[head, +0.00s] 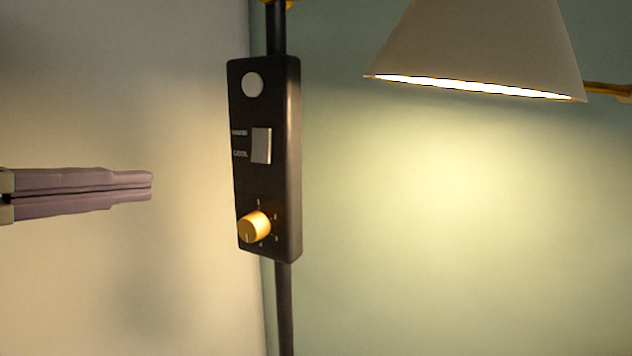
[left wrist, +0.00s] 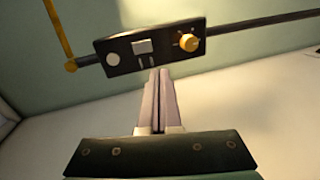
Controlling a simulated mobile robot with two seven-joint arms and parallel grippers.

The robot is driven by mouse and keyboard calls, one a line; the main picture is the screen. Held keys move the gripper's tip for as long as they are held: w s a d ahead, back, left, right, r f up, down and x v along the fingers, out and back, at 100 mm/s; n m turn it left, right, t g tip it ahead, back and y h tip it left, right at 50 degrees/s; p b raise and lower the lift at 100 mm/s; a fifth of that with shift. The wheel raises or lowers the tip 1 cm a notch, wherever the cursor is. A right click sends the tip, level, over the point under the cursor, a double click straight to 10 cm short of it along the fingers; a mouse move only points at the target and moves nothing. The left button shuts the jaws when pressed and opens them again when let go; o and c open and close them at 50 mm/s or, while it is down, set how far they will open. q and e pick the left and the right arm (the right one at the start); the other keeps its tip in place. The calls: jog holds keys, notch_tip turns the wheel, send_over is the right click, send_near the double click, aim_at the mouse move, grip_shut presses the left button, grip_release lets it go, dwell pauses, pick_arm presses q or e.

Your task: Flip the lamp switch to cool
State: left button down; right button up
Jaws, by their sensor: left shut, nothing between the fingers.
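The lamp's black control box (head: 265,185) is mounted on a dark pole in the head view. A grey rocker switch (head: 261,145) sits in its middle, with two small labels at its left; the lower one seems to read COOL. The lamp shade (head: 480,45) is lit with a warm yellowish glow. My left gripper (head: 150,186) is shut and empty, left of the box and a little lower than the switch, apart from it. In the left wrist view the closed fingers (left wrist: 159,72) point toward the box, near the switch (left wrist: 142,47). My right gripper is not in view.
A round white button (head: 252,84) is above the switch and a yellow knob (head: 254,227) below it. The dark pole (head: 284,305) runs on below the box. A brass arm (head: 608,89) meets the shade at the right. The space between fingers and box looks clear.

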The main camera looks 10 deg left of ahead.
pick_arm(q)
jog(key=shift+w+d+r+n+h, duration=0.1)
jog(key=shift+w+r+n+h, duration=0.3)
jog(key=shift+r, duration=0.3)
jog(key=p, duration=0.6)
send_near(259, 159)
jog(key=x, duration=0.5)
jog(key=shift+w+d+r, duration=0.1)
jog(key=shift+w, duration=0.2)
jog(key=shift+w+d+f, duration=0.2)
jog(key=shift+w+f, duration=0.05)
jog(key=shift+w, duration=0.3)
